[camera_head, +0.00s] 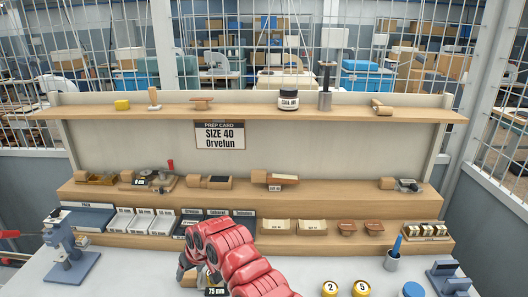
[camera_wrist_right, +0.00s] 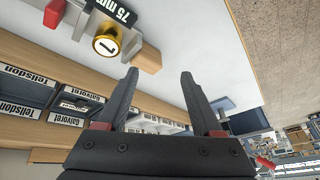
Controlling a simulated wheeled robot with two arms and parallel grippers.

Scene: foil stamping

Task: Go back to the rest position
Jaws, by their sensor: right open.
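My red right arm reaches in from the bottom centre of the head view. Its dark right gripper (camera_head: 184,268) is low over the white table, partly hidden by the arm. In the right wrist view the gripper (camera_wrist_right: 158,78) has its two dark fingers spread, with nothing between them. A gold cap with a number (camera_wrist_right: 109,43) and a wooden block (camera_wrist_right: 148,59) are close beyond the left finger, beside a "75 mm" label (camera_wrist_right: 122,12). That label also shows under the arm in the head view (camera_head: 216,292). My left gripper is not in view.
A blue press (camera_head: 68,250) stands at left. Yellow round pieces (camera_head: 361,288), a cup with a blue tool (camera_head: 391,262) and a blue-grey device (camera_head: 447,280) stand at right. Stepped wooden shelves (camera_head: 330,199) with trays and tools rise behind. The table between press and arm is clear.

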